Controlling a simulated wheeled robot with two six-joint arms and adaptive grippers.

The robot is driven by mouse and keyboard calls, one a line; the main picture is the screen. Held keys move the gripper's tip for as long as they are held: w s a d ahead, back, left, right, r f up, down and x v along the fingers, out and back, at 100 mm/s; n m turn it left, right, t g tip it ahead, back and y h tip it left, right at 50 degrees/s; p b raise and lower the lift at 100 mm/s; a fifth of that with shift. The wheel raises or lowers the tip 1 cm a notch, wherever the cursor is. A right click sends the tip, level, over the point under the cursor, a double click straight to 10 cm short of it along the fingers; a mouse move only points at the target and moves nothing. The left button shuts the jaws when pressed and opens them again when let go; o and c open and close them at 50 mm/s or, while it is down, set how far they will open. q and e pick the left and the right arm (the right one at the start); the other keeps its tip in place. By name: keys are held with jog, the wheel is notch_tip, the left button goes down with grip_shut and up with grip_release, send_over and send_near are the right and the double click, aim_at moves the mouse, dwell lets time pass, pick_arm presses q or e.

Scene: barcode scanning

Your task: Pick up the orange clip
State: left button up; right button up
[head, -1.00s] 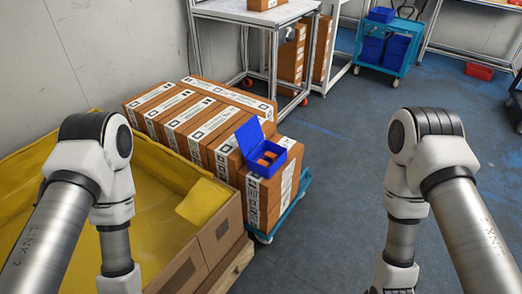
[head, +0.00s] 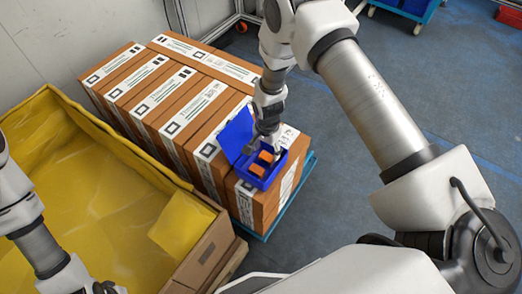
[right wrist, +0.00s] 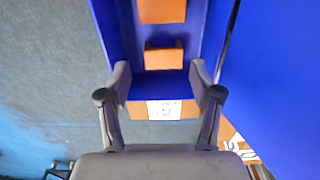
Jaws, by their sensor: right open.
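Two orange clips lie in an open blue box (head: 262,184) on top of the cartons. One clip (head: 265,157) is farther back and the other clip (head: 257,170) is nearer the front. In the right wrist view, one clip (right wrist: 164,55) shows just beyond the fingertips and the other clip (right wrist: 162,11) is at the top edge. My right gripper (head: 266,143) is open and empty over the box; in its wrist view the fingers (right wrist: 160,78) are spread wider than the clip. My left gripper (head: 105,287) is cut off at the bottom edge, its fingers mostly hidden.
The box's raised blue lid (head: 235,135) stands beside my right gripper and fills the right side of the wrist view. Labelled cartons (head: 150,95) sit on a blue cart (head: 290,205). A yellow-lined bin (head: 90,190) is at left.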

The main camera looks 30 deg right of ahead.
aim_at(267, 156)
jog(key=f, duration=0.3)
jog(key=w+f, duration=0.1)
jog(key=f, duration=0.1)
jog(key=shift+d+f, duration=0.3)
jog(key=shift+s+r, duration=0.1)
jog(key=c, duration=0.6)
notch_tip(267, 156, up, 10)
